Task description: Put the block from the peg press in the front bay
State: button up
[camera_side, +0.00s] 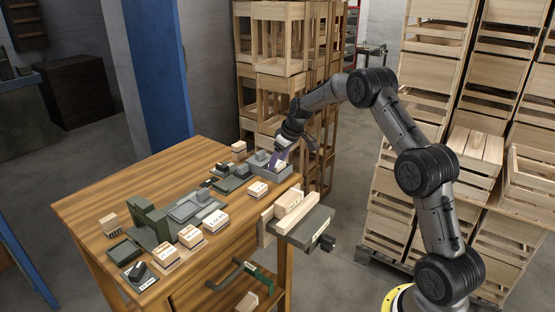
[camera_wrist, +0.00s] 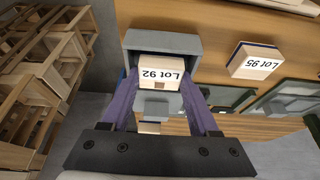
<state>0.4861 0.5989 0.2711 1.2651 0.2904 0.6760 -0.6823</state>
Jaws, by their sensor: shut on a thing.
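My gripper (camera_wrist: 160,78) has its two purple fingers shut on a pale wooden block labelled Lot 92 (camera_wrist: 161,72), one finger on each side. In the side view my gripper (camera_side: 276,163) points down at the grey open box (camera_side: 287,172) at the table's right end. In the wrist view the block is over or within the box (camera_wrist: 193,43), with a dark empty space beyond it; I cannot tell whether it touches the floor. A grey lump (camera_wrist: 156,104) shows between the fingers, nearer the wrist.
A Lot 95 block (camera_wrist: 255,61) lies beside the box. Several more labelled blocks (camera_side: 215,220), grey trays (camera_side: 196,205) and a dark green fixture (camera_side: 150,216) stand on the wooden table (camera_side: 90,205). A vise (camera_side: 308,226) is at the right edge. Wooden crates (camera_side: 275,65) are stacked behind.

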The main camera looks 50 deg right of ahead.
dwell(0.4)
jog(key=o, duration=1.4)
jog(key=shift+w+r, duration=0.1)
jog(key=shift+r, duration=3.9)
